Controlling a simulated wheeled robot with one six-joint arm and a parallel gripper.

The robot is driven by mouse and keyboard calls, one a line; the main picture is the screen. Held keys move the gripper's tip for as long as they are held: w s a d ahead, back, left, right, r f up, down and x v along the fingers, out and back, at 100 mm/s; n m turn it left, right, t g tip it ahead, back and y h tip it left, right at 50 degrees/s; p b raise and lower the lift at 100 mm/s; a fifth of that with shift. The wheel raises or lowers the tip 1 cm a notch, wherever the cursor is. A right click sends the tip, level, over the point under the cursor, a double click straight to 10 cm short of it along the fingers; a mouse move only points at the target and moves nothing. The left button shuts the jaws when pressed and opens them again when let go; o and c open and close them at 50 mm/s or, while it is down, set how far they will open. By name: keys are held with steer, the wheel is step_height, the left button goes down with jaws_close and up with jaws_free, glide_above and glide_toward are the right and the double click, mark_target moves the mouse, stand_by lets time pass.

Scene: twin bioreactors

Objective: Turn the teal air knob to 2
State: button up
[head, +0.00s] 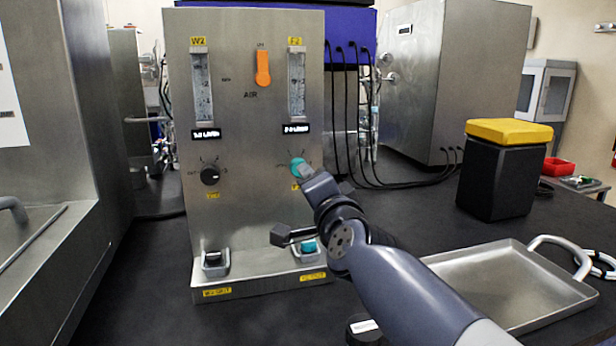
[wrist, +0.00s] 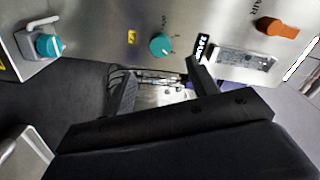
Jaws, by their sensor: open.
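The teal air knob (head: 298,166) sits on the right half of the steel panel (head: 250,130), below the right flow tube. One finger of my gripper (head: 291,204) partly covers it in the head view; I cannot tell if they touch. My gripper is open and empty, its other finger lower, in front of the panel. In the wrist view the whole teal knob (wrist: 161,45) shows beyond the open fingers (wrist: 162,85), with small scale marks beside it. Its exact setting is too small to read.
A black knob (head: 209,176) is on the panel's left half, and an orange lever (head: 263,68) above. A teal-topped fitting (head: 308,247) sits low on the panel, close to my lower finger. A steel tray (head: 510,283) and a yellow-lidded black bin (head: 503,170) stand right.

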steer(key=shift+s+d, duration=0.15)
steer(key=shift+s, duration=0.85)
steer(key=shift+w, duration=0.1)
steer(key=w+a+b, duration=0.1)
steer(key=w+a, duration=0.1)
steer(key=w, duration=0.8)
steer(key=shift+w, duration=0.25)
steer(key=shift+s, duration=0.15)
